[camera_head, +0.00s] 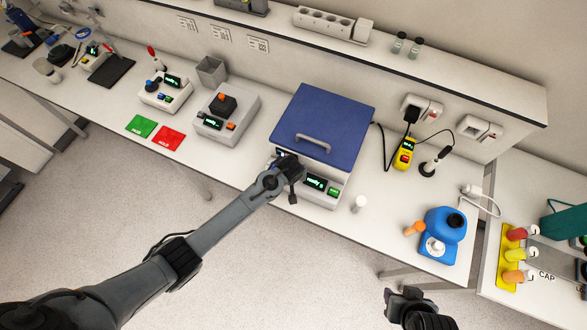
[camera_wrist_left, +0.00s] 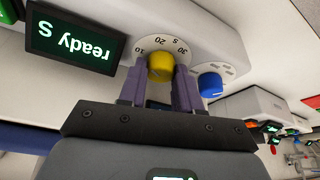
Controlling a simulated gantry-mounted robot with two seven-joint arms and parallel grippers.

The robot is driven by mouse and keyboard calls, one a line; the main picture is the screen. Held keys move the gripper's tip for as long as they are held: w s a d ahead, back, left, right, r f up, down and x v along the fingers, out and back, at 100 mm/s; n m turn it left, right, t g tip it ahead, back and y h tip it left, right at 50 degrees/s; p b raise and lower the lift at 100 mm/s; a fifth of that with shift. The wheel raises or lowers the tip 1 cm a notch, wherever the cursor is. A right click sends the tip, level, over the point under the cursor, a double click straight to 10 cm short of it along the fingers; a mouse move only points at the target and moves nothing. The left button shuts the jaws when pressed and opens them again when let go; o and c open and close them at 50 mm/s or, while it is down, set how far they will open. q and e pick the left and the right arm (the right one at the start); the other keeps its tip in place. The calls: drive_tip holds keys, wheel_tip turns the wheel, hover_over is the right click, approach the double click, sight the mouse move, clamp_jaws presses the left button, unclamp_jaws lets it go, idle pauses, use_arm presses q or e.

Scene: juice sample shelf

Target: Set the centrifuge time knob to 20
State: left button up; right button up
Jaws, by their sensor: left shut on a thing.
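The centrifuge (camera_head: 322,130) has a blue lid, shut, with a grey handle and a white front panel. My left gripper (camera_head: 291,170) is at the panel's left part and hides the knobs there in the head view. In the left wrist view my left gripper (camera_wrist_left: 160,82) has its purple fingers shut on the yellow time knob (camera_wrist_left: 160,66). The dial (camera_wrist_left: 160,43) around it shows 10, 20, 30 and S; I cannot make out the knob's pointer. The display (camera_wrist_left: 75,37) reads "ready S". My right gripper (camera_head: 406,298) is away at the bottom; its jaws are unclear.
A blue knob (camera_wrist_left: 210,84) sits close beside the fingers. A grey machine (camera_head: 226,113) stands to the left. The floor in front is free.

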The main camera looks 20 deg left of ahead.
use_arm(q)
drive_tip(key=m+h+p, duration=0.1)
drive_tip(key=m+p, duration=0.1)
drive_tip(key=m, duration=0.1)
drive_tip(key=shift+a+r, duration=0.15)
drive_tip(key=shift+m+h+p, duration=0.5)
drive_tip(key=shift+m+h, duration=0.1)
drive_tip(key=shift+m, duration=0.9)
drive_tip(key=o, duration=0.7)
